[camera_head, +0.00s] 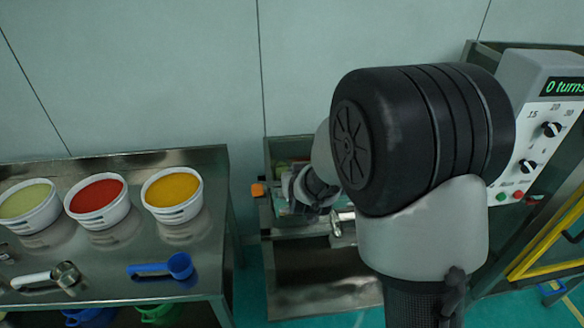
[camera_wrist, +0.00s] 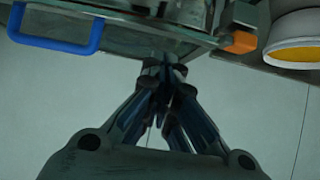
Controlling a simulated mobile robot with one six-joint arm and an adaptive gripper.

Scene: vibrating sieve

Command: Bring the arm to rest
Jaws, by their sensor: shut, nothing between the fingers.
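My arm (camera_head: 425,140) rises large in the middle right of the head view, its elbow bent in front of the wall. Its wrist end reaches back over a metal unit (camera_head: 320,285) beside the table. In the head view the fingertips cannot be made out. In the wrist view my gripper (camera_wrist: 163,64) is shut and empty, with its dark fingers together. The fingertips show just below the edge of a metal surface, against the pale wall; whether they touch it cannot be told.
A control panel (camera_head: 530,130) stands right. An orange block (camera_wrist: 240,42) and blue handle (camera_wrist: 58,40) flank my gripper.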

